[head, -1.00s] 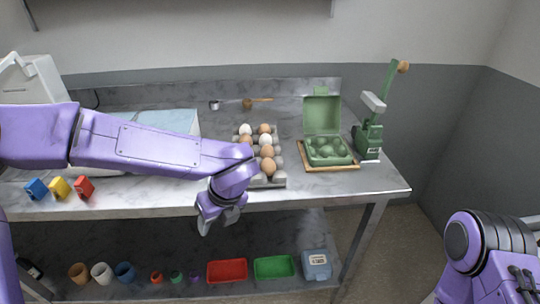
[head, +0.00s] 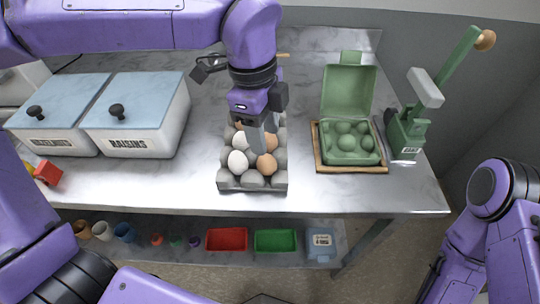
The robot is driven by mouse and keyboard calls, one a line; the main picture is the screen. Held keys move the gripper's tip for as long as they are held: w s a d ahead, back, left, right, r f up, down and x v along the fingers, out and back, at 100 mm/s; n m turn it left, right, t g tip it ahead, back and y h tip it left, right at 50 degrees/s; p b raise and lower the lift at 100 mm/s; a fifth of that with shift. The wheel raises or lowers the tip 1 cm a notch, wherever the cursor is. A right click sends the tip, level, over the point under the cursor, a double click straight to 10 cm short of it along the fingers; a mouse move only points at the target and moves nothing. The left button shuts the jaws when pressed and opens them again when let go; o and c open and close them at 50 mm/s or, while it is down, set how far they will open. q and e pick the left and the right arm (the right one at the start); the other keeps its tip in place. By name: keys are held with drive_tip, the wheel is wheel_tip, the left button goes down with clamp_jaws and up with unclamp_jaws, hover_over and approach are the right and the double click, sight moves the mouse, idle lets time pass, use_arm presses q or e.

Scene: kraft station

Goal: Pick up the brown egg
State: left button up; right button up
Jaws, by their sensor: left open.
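Brown eggs (head: 266,165) and white eggs (head: 237,163) sit in a grey egg tray (head: 252,185) on the metal table. Some front cups of the tray are empty. My left gripper (head: 262,140) points down over the tray, with its jaws open among the eggs. A brown egg (head: 269,143) is beside its fingers. The gripper hides the back part of the tray, and I cannot tell whether a finger touches an egg. My right arm shows at the right edge, but its gripper is not in view.
A green carton (head: 347,95) stands open on a wooden board (head: 350,169), with a green press-like device (head: 407,130) to its right. Lidded raisins (head: 150,135) and hazelnuts (head: 60,135) bins stand left. Red (head: 227,239) and green (head: 275,240) trays sit on the lower shelf.

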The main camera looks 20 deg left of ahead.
sight(267, 164)
use_arm(q)
wheel_tip(267, 164, down, 6)
drive_tip(key=shift+w+f+p, duration=0.1)
drive_tip(key=shift+f+p, duration=0.15)
drive_tip(key=shift+p, duration=0.25)
drive_tip(key=shift+f, duration=0.25)
drive_tip(key=c, duration=0.3)
drive_tip(key=shift+c, duration=0.2)
